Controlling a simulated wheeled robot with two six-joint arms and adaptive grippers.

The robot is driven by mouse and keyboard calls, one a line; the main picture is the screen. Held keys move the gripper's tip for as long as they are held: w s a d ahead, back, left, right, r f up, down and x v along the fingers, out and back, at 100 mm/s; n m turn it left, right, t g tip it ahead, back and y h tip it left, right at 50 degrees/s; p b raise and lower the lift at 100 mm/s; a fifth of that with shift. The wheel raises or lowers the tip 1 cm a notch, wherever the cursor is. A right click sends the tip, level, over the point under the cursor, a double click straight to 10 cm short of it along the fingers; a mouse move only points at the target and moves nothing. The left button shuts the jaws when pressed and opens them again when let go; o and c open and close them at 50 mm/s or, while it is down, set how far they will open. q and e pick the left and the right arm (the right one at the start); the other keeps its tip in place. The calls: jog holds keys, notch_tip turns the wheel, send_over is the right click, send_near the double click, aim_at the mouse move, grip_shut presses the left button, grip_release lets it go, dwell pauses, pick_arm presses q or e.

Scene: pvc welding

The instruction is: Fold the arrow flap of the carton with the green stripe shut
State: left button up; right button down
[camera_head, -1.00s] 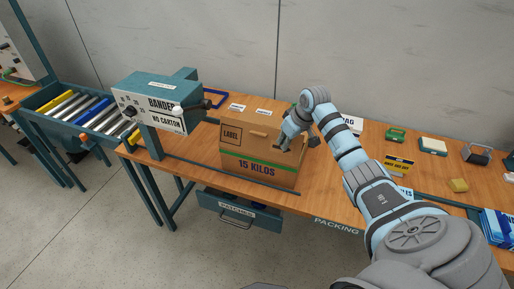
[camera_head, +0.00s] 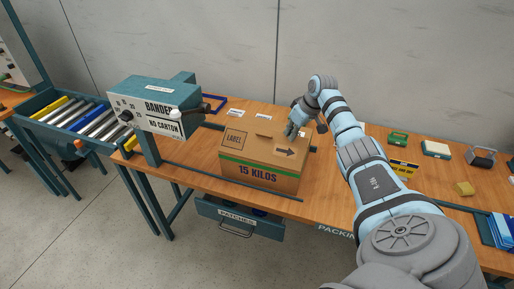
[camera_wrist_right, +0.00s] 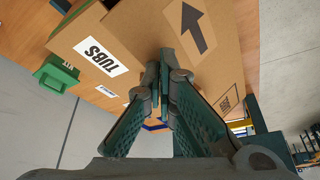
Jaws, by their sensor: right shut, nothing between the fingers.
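The brown carton (camera_head: 231,164) with the green stripe and "15 KILOS" on its front sits on the bench beside the bander. Its arrow flap (camera_head: 285,152), on the right of the top, shows a dark arrow and appears to lie about level with the top; I cannot tell whether it is fully flush. The flap also shows at the top of the right wrist view (camera_wrist_right: 190,28). My right gripper (camera_head: 290,135) is shut and empty, above the far right part of the carton; its fingertips (camera_wrist_right: 161,68) show close together in the wrist view. My left gripper is out of view.
The bander (camera_head: 158,105), reading "NO CARTON", stands left of the carton, with a roller conveyor (camera_head: 80,115) beyond it. A green box (camera_head: 398,138) and other small items lie to the right. The wall is close behind the bench.

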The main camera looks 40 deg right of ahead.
aim_at(291, 145)
jog(key=shift+s+f, duration=0.1)
jog(key=shift+s, duration=0.1)
jog(key=shift+w+f+b, duration=0.1)
jog(key=shift+f+b, duration=1.4)
jog(key=shift+f, duration=1.3)
notch_tip(291, 145, up, 10)
jog(key=p, duration=0.9)
jog(key=shift+f, duration=0.1)
jog(key=shift+r, duration=0.25)
jog(key=shift+f, duration=0.15)
